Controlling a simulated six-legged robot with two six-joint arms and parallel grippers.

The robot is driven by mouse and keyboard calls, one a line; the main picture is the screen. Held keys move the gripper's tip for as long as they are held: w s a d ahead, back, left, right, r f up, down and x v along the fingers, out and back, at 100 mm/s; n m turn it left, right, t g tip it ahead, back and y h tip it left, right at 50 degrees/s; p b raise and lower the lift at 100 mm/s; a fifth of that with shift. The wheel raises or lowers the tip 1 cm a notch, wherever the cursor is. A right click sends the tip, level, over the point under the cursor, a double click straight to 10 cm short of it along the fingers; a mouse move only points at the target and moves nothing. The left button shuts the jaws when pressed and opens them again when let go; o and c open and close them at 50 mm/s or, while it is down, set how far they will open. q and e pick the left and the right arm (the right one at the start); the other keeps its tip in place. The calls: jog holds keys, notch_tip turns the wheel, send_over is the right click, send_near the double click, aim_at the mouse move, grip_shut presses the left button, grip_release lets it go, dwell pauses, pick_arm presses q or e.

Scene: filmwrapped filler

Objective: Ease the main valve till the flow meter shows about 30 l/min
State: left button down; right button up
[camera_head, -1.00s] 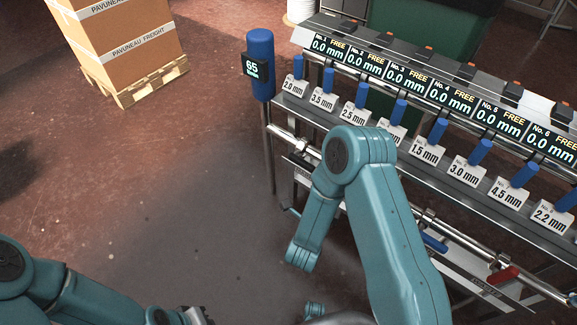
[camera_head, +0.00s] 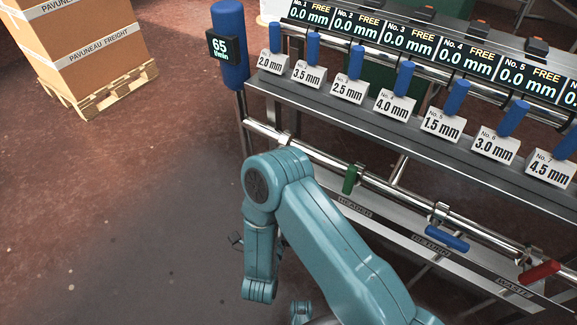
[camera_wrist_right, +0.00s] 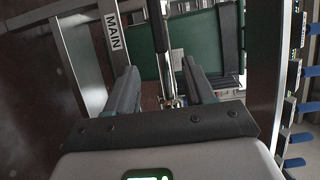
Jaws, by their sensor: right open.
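The flow meter (camera_head: 222,48), a dark display on a blue post at the bench's left end, reads 65 l/min. A MAIN label (camera_wrist_right: 113,31) is on a grey post in the right wrist view. A dark upright rod with a shiny metal fitting (camera_wrist_right: 170,100) shows between the fingers of my right gripper (camera_wrist_right: 160,85). I cannot tell whether it is the main valve or whether the fingers touch it. The right gripper is open. In the head view my right arm's links hide most of the gripper area. My left gripper is out of view.
The lower pipe carries a green lever (camera_head: 350,179), a blue lever (camera_head: 447,238) and a red lever (camera_head: 539,272). Several numbered stations with blue handles line the bench (camera_head: 330,101). A boxed pallet (camera_head: 108,92) stands far left.

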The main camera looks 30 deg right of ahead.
jog(key=b+x, duration=0.1)
jog(key=x, duration=0.6)
jog(key=b+x, duration=0.2)
jog(key=x, duration=0.6)
jog(key=shift+w+d+f, duration=0.1)
jog(key=shift+d+f, duration=0.05)
jog(key=shift+f, duration=0.05)
jog(key=shift+w+d, duration=0.3)
jog(key=shift+w, duration=0.1)
jog(key=shift+c, duration=0.3)
grip_shut()
